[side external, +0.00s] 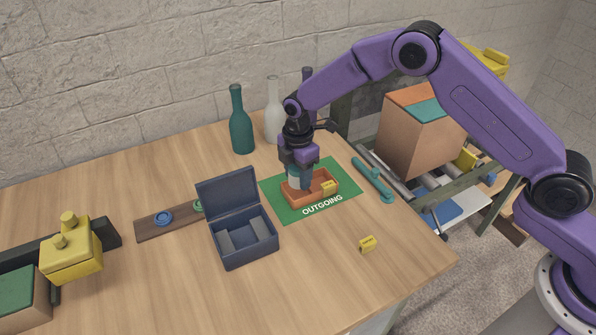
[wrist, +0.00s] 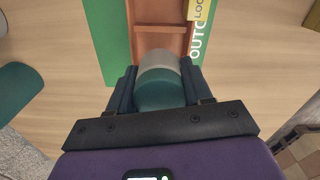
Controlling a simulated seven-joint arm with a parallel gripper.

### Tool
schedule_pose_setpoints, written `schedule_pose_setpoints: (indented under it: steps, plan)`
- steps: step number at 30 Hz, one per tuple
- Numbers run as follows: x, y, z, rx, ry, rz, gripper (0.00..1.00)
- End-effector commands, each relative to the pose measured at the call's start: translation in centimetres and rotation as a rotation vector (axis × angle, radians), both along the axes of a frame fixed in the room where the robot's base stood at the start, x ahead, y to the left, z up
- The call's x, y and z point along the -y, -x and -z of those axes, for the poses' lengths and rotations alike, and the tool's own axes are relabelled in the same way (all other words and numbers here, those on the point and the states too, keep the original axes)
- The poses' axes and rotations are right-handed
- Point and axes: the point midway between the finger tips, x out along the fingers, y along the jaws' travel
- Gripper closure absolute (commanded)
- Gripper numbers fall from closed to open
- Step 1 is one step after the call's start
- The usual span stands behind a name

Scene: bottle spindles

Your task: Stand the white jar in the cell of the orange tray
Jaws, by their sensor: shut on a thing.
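The orange tray (side external: 293,203) lies on the green OUTGOING mat (side external: 345,207); its inside shows in the wrist view (wrist: 160,12). My gripper (side external: 299,172) is over the left part of the tray, pointing down. It is shut on the white jar (wrist: 158,57), whose pale part and teal part show between the fingers in the wrist view. The jar is at the tray's cell, looking about upright. Its lower end is hidden, so I cannot tell whether it touches the tray floor. A yellow tag (side external: 328,187) is at the tray's right part.
An open dark blue box (side external: 246,248) stands left of the mat. A teal bottle (side external: 240,125) and a pale bottle (side external: 273,112) stand behind. A teal handled thing (side external: 371,178) lies right of the mat. A small yellow block (side external: 367,243) sits in front, with bare table around it.

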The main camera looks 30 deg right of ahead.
Motion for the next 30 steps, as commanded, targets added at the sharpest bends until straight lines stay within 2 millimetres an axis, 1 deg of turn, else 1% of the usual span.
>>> schedule_pose_setpoints:
  steps: [14, 30]
  plan:
    - [0.0, 0.0, 0.1, 0.000, 0.000, 0.000, 0.82]
    - [0.0, 0.0, 1.8, -0.001, -0.001, 0.000, 0.82]
